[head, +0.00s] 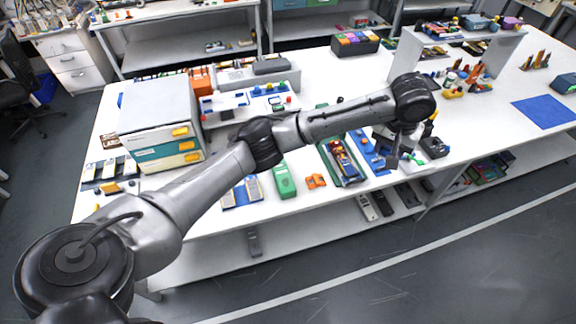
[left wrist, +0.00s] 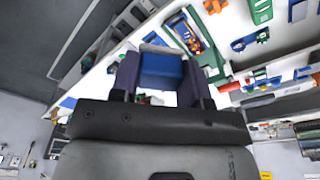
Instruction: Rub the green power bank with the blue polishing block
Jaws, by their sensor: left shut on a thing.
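A green block-like item (head: 284,180), which looks like the green power bank, lies near the front edge of the white table in the head view. A green item that is probably the same one shows at the top right of the left wrist view (left wrist: 262,11). My left gripper (head: 388,158) is over the front of the table, well to the right of it. In the left wrist view its dark fingers are shut on a blue block (left wrist: 161,70) with a pale edge, taken to be the polishing block. The block and the green item are apart. My right gripper is not in view.
Between them lie small orange pieces (head: 316,181) and a green-edged tray (head: 349,180) with parts in it. A blue tray (head: 240,205) lies left of the green item. A drawer cabinet (head: 150,115) stands at the left. My left arm crosses above the table.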

